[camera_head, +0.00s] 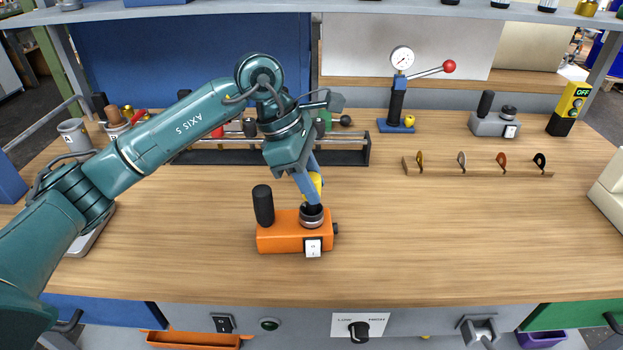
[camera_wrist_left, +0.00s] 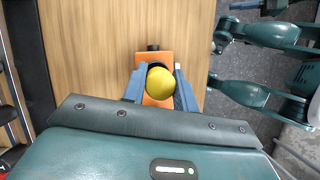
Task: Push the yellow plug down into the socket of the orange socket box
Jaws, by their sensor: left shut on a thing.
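The orange socket box (camera_head: 280,237) stands on the wooden bench near its front edge. A black cylindrical post rises at its left end, and a dark round socket with a grey collar (camera_head: 312,221) is at its right. The yellow plug (camera_head: 316,184) is upright at the socket, its lower end at the collar; how deep it sits I cannot tell. My left gripper (camera_head: 310,196) comes down from above with its blue fingers shut on the plug. In the left wrist view the plug's round yellow top (camera_wrist_left: 160,87) shows between the fingers, over the orange box (camera_wrist_left: 155,58). My right gripper is not in view.
Behind the arm lies a long black rack (camera_head: 350,150). A gauge stand with a red-knobbed lever (camera_head: 397,100) stands at the back, and a wooden strip with several coloured hooks (camera_head: 480,170) at the right. The bench (camera_head: 430,240) around the box is clear.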

